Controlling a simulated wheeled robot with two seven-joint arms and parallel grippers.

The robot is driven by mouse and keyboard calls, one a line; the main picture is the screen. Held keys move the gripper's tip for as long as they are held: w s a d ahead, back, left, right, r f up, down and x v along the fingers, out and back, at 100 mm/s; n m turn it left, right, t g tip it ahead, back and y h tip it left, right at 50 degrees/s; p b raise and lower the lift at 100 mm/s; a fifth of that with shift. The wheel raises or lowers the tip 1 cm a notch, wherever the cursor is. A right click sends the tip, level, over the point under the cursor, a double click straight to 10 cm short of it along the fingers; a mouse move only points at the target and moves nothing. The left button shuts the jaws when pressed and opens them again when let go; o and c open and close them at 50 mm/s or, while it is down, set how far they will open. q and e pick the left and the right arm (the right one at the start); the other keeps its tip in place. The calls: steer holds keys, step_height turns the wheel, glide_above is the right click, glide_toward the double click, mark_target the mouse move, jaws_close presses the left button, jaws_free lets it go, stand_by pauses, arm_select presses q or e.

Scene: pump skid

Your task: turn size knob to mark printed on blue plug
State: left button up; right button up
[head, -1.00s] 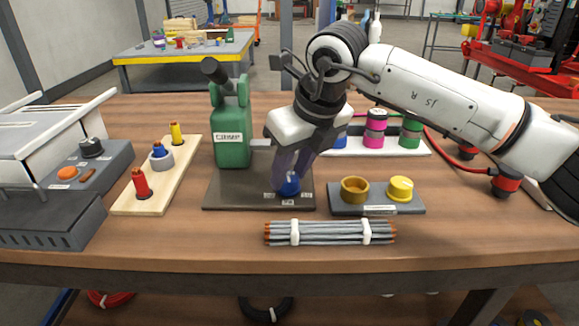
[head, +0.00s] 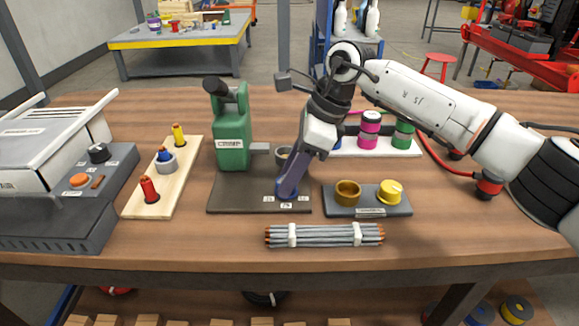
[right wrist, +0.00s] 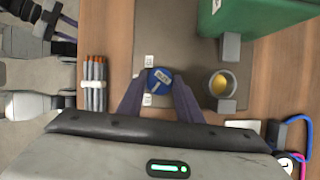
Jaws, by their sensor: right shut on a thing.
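The size knob is a blue round knob on the dark base plate (head: 235,199) of the green crimper (head: 232,138). In the right wrist view, the knob (right wrist: 159,80) has a pale label on top, too small to read. My right gripper (head: 287,192) is shut on the knob, one finger on each side. Small white labels stand around it, one at the front (head: 287,205). The blue plug (head: 165,154) stands in a grey ring in the wooden rack (head: 138,209); I cannot read its mark. What looks like my left gripper (right wrist: 66,29) shows small in the right wrist view.
A bundle of grey rods (head: 324,235) lies in front of the plate. A grey holder (head: 366,208) with a brass cup (head: 347,192) and a yellow cap (head: 390,192) stands to the right. A red plug (head: 149,190) and a yellow plug (head: 179,135) share the rack.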

steer(key=shift+n, duration=0.6)
steer(key=o, duration=1)
steer(key=shift+o, duration=0.2)
steer(key=p+v, duration=0.1)
steer(key=v, duration=0.9)
steer(key=shift+w+r, duration=0.15)
steer(key=shift+w, duration=0.1)
steer(key=shift+d, duration=0.1)
